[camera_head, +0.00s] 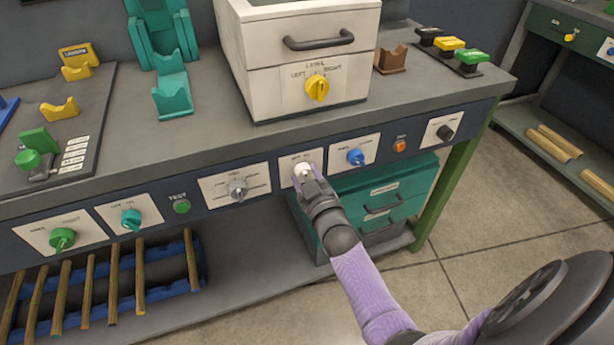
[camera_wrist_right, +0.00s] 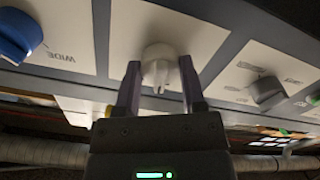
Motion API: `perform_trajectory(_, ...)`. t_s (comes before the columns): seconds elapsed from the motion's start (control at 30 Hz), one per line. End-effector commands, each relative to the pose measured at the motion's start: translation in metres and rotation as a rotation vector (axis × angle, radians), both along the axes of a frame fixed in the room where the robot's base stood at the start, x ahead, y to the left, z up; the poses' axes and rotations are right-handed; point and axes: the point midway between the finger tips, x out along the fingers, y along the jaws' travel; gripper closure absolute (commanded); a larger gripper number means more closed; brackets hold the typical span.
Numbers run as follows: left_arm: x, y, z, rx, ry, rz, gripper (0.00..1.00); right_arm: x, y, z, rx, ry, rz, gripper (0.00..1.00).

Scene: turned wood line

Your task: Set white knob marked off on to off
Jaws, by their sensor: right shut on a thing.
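The white knob (camera_head: 304,170) sits on a white plate on the dark front panel of the bench. The plate's lettering is mostly too small to read, and the gripper covers part of the knob. My right gripper (camera_head: 311,180) reaches the knob from the front. In the right wrist view the white knob (camera_wrist_right: 160,66) is between the two fingers of my right gripper (camera_wrist_right: 161,84), which are shut on it. Its pointer ridge faces toward the gripper's palm in that view. My left gripper is not in view.
A grey knob (camera_head: 238,188) is left of the white knob and a blue knob (camera_head: 355,156) is right of it, both close by. An orange button (camera_head: 399,146) and a black knob (camera_head: 445,132) are farther right. Teal drawers (camera_head: 385,190) stand below the panel.

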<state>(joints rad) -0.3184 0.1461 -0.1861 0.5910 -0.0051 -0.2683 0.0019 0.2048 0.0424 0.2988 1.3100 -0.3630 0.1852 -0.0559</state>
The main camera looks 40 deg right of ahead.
Motion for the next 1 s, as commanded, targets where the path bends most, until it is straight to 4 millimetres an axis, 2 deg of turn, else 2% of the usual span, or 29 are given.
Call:
perform_trajectory(0.4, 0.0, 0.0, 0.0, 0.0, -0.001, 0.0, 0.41, -0.001, 0.0, -0.001, -0.171, 0.044, 0.0, 1.0)
perform_trajectory(0.7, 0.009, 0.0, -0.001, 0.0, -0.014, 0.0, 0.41, -0.001, 0.0, -0.002, -0.197, 0.052, 0.0, 1.0)
perform_trajectory(0.97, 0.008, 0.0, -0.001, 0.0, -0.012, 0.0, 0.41, -0.001, 0.0, -0.002, -0.197, 0.052, 0.0, 1.0)
perform_trajectory(1.0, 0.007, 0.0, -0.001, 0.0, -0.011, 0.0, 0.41, -0.001, 0.0, -0.002, -0.197, 0.052, 0.0, 0.4)
